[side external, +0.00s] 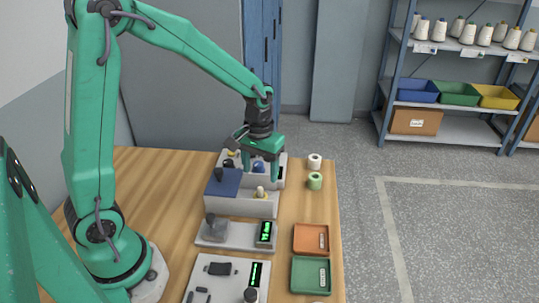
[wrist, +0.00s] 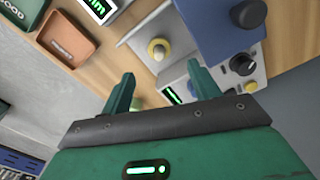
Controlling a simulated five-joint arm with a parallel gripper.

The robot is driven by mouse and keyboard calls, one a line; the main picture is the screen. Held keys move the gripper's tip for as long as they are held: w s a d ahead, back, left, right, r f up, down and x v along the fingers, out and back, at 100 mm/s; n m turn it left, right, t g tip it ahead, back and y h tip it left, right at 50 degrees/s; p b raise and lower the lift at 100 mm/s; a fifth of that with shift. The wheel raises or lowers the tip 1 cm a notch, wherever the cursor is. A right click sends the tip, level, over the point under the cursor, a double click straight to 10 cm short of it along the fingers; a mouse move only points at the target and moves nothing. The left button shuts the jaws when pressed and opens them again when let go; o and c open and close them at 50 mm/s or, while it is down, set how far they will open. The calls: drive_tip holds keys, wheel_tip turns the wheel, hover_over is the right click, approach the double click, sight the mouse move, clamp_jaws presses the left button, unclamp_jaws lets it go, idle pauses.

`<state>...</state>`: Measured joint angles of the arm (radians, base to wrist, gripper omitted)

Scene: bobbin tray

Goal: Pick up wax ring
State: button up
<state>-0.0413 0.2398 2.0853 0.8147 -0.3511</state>
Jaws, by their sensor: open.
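A small yellow ring, which looks like the wax ring (wrist: 152,52), sits around a pale round-topped post on a grey block in the wrist view. It shows small in the side view (side external: 261,196), on the front part of the pale grey machine (side external: 240,206). My gripper (side external: 262,169) is above the machine, fingers pointing down, behind the ring in the side view. In the wrist view my gripper (wrist: 160,72) is open, with nothing between its fingers. The ring shows beyond the gap between the fingertips, apart from them.
A blue block (side external: 221,183) with a dark knob stands left of the ring. White (side external: 314,161) and green (side external: 315,181) spools stand right of the machine. An orange tray (side external: 311,239) and a green tray (side external: 311,275) lie at the table's right edge. A grey unit (side external: 235,238) with a green display is in front.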

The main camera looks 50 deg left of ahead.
sight(260, 187)
drive_tip(key=shift+f, duration=1.35)
drive_tip(key=shift+s+d+f, duration=0.1)
drive_tip(key=shift+f, duration=2.5)
drive_tip(key=shift+c, duration=0.3)
drive_tip(key=c, duration=1)
